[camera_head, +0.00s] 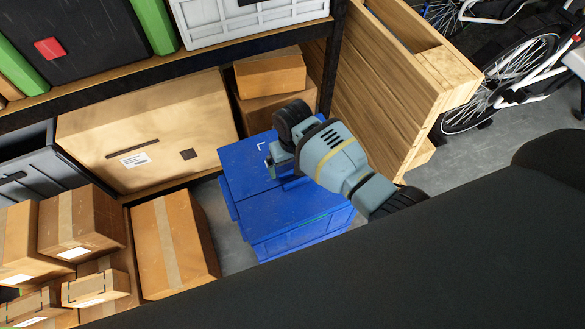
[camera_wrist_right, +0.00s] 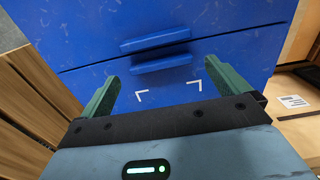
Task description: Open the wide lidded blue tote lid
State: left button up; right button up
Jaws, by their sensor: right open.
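The wide blue lidded tote (camera_head: 300,215) stands on the floor in the middle of the head view. Its top looks closed. In the right wrist view the blue lid (camera_wrist_right: 90,40) fills the upper part, with a dark seam across it and two raised blue grip bars, one on each side of the seam. White corner marks show on the near panel. My right gripper (camera_head: 273,168) is over the tote's top in the head view. In the wrist view its green fingers (camera_wrist_right: 168,88) are apart and empty, pointing at the near grip bar (camera_wrist_right: 162,63). Contact cannot be told.
A wooden crate (camera_head: 385,95) stands right of the tote. A large cardboard box (camera_head: 150,125) and smaller boxes (camera_head: 270,72) sit on the shelf behind. More cartons (camera_head: 175,240) are at left. A bicycle wheel (camera_head: 500,85) is at upper right.

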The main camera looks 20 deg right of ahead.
notch_tip(320, 180, down, 2)
jog(key=shift+f+b, duration=0.1)
jog(key=shift+b, duration=0.2)
jog(key=shift+f, duration=0.35)
